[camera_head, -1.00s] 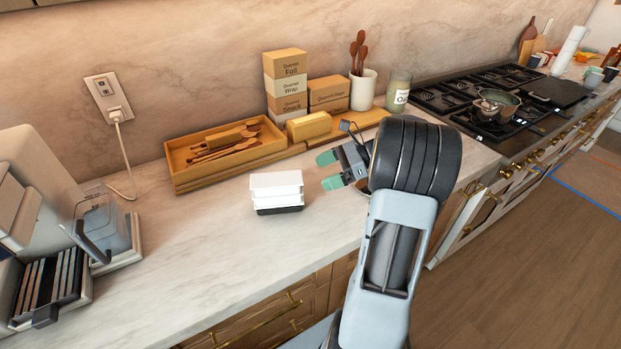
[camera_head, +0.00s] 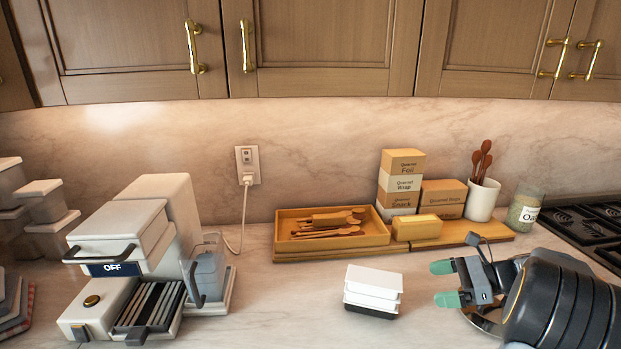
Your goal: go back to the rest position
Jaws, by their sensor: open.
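My gripper (camera_head: 446,283) is at the lower right, above the counter. Its two green-tipped fingers are apart and point left, with nothing between them. A stack of white containers with a dark base (camera_head: 373,291) stands on the counter just left of the fingertips, apart from them. My arm covers the counter's lower right corner.
A wooden tray (camera_head: 286,251) of utensils, a wooden board (camera_head: 457,240), stacked boxes (camera_head: 402,162), a utensil crock (camera_head: 483,200) and a jar (camera_head: 524,207) line the wall. A white appliance (camera_head: 170,220) stands left. The stove (camera_head: 590,229) is right. Cabinets (camera_head: 330,45) hang above.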

